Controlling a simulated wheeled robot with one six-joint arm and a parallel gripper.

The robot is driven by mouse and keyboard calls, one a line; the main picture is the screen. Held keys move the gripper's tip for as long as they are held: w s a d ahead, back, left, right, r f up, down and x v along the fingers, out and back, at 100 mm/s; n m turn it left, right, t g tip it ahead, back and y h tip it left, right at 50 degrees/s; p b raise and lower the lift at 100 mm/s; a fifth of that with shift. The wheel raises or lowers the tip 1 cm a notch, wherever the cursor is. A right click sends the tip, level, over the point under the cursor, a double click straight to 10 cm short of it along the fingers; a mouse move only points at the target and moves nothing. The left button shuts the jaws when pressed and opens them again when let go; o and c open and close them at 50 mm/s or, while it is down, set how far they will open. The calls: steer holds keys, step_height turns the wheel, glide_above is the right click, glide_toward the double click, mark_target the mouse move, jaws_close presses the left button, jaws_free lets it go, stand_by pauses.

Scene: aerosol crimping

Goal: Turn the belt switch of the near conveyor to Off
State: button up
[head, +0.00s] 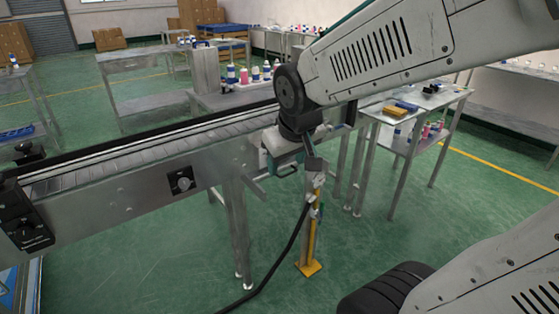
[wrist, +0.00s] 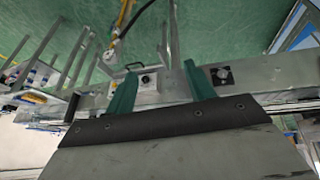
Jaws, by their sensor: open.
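The near conveyor (head: 130,190) runs diagonally across the left of the head view. On its side is a small black plate with a round knob, the belt switch (head: 181,183); the knob's setting is too small to read. A black plate with a round knob, apparently this switch (wrist: 222,75), also shows in the wrist view, right of the fingers. My gripper (wrist: 159,70) is open and empty, with two teal fingers spread apart. In the head view its end is partly hidden by my arm, to the right of the switch. I see no contact with the switch.
A black control box (head: 28,218) sits at the conveyor's left end. A yellow stand (head: 311,240) with a black hose is right of the conveyor leg. A side table (head: 405,118) stands behind my arm. Green floor in front of the conveyor is mostly clear.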

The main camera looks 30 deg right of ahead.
steer(key=w+d+f+n+t, duration=0.1)
steer(key=w+d+f+t, duration=0.2)
steer(key=w+d+f, duration=0.55)
steer(key=w+d+f+t, duration=0.3)
steer(key=w+t, duration=0.1)
steer(key=w, duration=0.9)
steer(key=d+f+t+y, duration=0.2)
steer(key=d+f+t, duration=0.35)
steer(key=f, duration=0.55)
steer(key=w, duration=0.8)
steer(key=shift+w+a+r+t, duration=0.15)
steer(key=shift+a+t, duration=0.2)
steer(key=shift+a, duration=0.05)
steer(key=c, duration=1)
